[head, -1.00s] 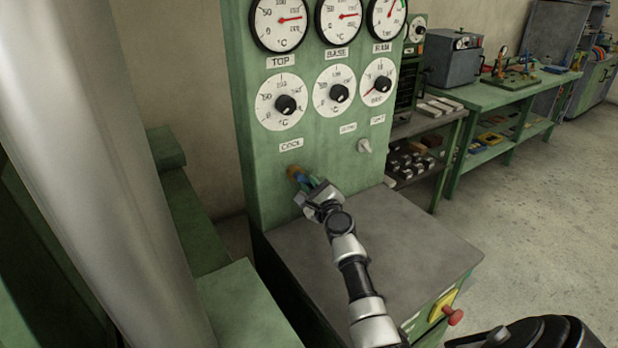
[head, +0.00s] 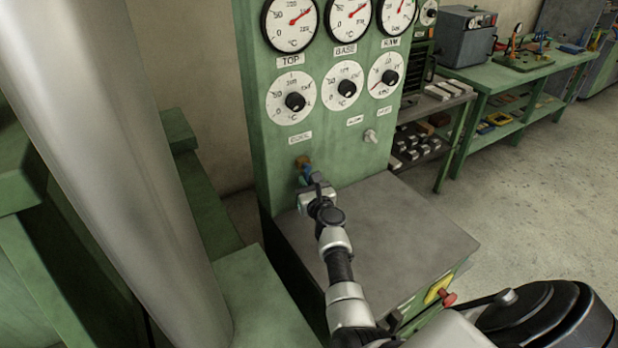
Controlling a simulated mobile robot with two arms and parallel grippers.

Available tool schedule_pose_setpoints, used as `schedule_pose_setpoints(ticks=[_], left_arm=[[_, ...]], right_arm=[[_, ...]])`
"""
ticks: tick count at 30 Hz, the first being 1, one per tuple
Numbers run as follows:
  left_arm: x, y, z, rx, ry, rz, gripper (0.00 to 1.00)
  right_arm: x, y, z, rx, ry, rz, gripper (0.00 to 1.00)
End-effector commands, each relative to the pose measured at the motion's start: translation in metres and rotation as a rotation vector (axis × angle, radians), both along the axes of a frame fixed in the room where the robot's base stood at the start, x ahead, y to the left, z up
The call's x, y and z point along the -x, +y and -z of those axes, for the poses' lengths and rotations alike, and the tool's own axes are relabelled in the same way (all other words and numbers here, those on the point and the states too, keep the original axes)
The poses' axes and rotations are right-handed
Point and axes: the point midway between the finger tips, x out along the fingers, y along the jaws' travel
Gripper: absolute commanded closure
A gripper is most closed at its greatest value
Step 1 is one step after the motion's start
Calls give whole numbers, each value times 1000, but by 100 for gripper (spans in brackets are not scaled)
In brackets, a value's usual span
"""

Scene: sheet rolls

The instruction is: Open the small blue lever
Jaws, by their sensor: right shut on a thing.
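The small blue lever (head: 307,170) sits on a brass fitting (head: 302,161) low on the front of the green control panel (head: 270,150), under the left label. Only a little blue shows; the rest is hidden behind my gripper. My right gripper (head: 311,182) is at the lever, shut on it. Its arm reaches up from the bottom of the view. My left gripper is not in view.
A grey-topped cabinet (head: 400,235) stands below the panel, with a red knob (head: 448,299) on a yellow plate at its front. Dials and gauges fill the panel above. A grey toggle (head: 370,136) sits right of the lever. A green workbench (head: 520,75) stands at the back right.

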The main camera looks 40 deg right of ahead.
Motion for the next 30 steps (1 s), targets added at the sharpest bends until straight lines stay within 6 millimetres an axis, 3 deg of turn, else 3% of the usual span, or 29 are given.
schedule_pose_setpoints(ticks=[1,17,18,22,30], left_arm=[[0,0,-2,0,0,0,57],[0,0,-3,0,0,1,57],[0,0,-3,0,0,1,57],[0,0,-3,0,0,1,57],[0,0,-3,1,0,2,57]], right_arm=[[3,2,9,-17,15,-1,100],[3,4,11,-41,13,-2,100],[3,4,11,-41,13,-2,81],[2,4,10,-40,13,-2,61],[1,3,5,-35,6,-1,61]])
